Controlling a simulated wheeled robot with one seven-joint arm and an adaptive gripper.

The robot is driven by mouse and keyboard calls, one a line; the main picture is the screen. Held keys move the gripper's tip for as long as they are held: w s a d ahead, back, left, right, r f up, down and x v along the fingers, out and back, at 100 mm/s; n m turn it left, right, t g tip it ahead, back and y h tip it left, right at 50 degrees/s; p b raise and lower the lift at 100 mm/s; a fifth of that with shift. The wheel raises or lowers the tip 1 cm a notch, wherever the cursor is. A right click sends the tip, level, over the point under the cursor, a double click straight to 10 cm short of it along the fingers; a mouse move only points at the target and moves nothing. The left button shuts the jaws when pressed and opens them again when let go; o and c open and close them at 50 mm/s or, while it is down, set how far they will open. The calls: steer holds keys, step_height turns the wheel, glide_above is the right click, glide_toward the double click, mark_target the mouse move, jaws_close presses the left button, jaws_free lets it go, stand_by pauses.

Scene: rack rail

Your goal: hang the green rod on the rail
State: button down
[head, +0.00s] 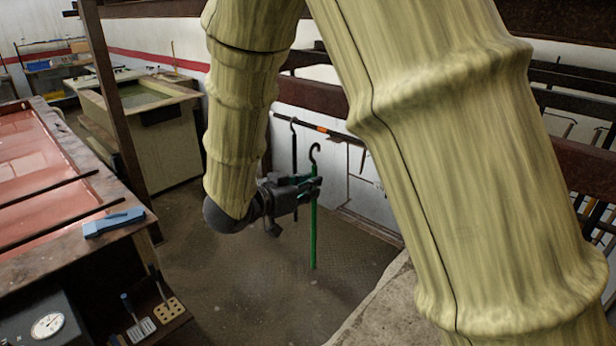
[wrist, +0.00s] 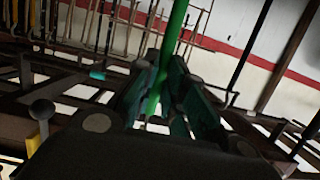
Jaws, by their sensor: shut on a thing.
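The green rod (head: 313,232) hangs upright in the head view, with a dark hook (head: 315,150) at its top end. My gripper (head: 314,190) is shut on the rod a little below the hook and holds it above the floor. In the wrist view the green rod (wrist: 173,40) runs up between the fingers of my gripper (wrist: 163,90). The rail (head: 325,130) is a dark bar with an orange mark, behind the rod near the wall. The hook shows in front of and just below the rail; I cannot tell whether they touch.
A dark hooked rod (head: 294,150) hangs from the rail, left of the green one. A bench with red panels (head: 40,165) and a blue object (head: 113,222) stands at the left. A tank (head: 150,125) stands behind. Pale stone (head: 385,310) lies at lower right. The floor below is clear.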

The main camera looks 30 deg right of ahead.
steer(key=r+b+x, duration=0.1)
steer(key=b+x, duration=0.3)
steer(key=x, duration=1.1)
steer(key=shift+d+r, duration=0.25)
steer(key=shift+r, duration=0.05)
stand_by(1.5)
steer(key=shift+f, duration=0.25)
stand_by(0.6)
